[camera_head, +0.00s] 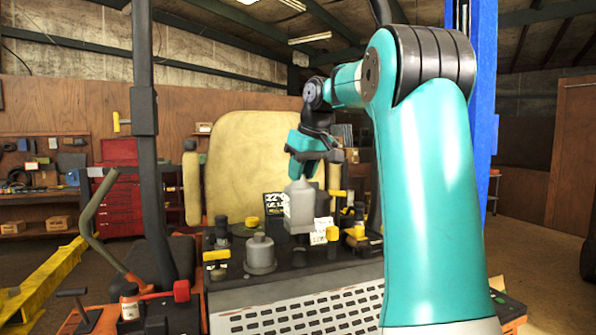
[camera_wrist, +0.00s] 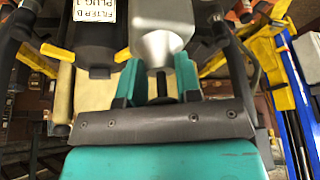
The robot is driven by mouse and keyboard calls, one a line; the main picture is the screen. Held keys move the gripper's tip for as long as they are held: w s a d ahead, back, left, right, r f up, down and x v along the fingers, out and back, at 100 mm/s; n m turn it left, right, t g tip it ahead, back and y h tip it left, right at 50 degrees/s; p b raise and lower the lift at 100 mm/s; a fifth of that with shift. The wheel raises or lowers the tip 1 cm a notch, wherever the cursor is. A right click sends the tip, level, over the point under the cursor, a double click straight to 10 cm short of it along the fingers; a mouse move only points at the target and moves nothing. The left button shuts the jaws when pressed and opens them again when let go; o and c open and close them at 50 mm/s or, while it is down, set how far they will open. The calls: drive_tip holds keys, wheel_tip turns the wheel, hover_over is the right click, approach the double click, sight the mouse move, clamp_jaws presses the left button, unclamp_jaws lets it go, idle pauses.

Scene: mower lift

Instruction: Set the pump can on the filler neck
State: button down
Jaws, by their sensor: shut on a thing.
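My gripper (camera_head: 303,178) is shut on a grey can (camera_head: 299,208), which hangs upright below it over the dark machine deck. In the wrist view the teal fingers (camera_wrist: 156,84) close around the thin dark stem at the top of the can (camera_wrist: 161,38). I cannot tell whether the can's base touches anything. I cannot make out the filler neck for certain; fittings crowd the deck around the can, and the can hides what is under it.
A squat grey vessel (camera_head: 260,255) stands left of the can. Yellow-capped fittings (camera_head: 355,232) and a white label (camera_head: 322,232) are close on the right. The seat back (camera_head: 240,165) rises behind. The wrist view shows a labelled black cylinder (camera_wrist: 97,50) beside the can.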

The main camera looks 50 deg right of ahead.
sight(305, 188)
drive_tip(key=shift+a+f+b, duration=0.1)
drive_tip(key=shift+f+b, duration=1.95)
drive_tip(key=shift+f, duration=0.3)
drive_tip(key=shift+s, duration=0.15)
drive_tip(key=shift+f, duration=0.15)
drive_tip(key=shift+f+b, duration=0.75)
drive_tip(key=shift+f, duration=0.05)
drive_tip(key=c, duration=0.7)
unclamp_jaws()
drive_tip(key=shift+c, duration=0.2)
drive_tip(key=shift+f, duration=0.15)
